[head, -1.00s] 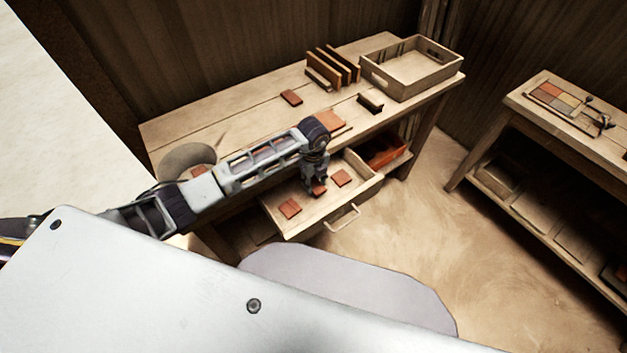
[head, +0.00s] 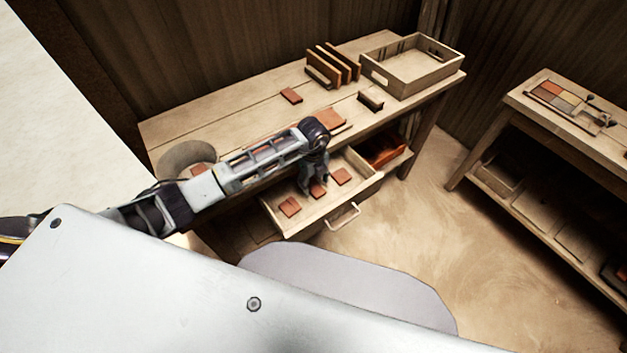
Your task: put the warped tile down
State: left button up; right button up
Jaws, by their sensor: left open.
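Several red-brown tiles lie in the open drawer of the workbench. One tile (head: 318,191) lies directly below my left gripper (head: 314,188), another tile (head: 341,176) is to its right, and another tile (head: 290,206) is to its left. My left gripper is open, pointing down into the drawer (head: 326,216), with its fingers just above or beside the middle tile. I cannot tell at this size which tile is warped. My right gripper is not in view.
Another table (head: 570,118) is farther right, with clear floor between.

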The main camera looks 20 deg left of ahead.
aim_at(314, 186)
pick_arm(q)
jog(key=shift+r, duration=0.25)
jog(key=shift+r+p, duration=0.4)
jog(key=shift+r, duration=0.2)
notch_tip(314, 186, up, 12)
jog(key=shift+f, duration=0.25)
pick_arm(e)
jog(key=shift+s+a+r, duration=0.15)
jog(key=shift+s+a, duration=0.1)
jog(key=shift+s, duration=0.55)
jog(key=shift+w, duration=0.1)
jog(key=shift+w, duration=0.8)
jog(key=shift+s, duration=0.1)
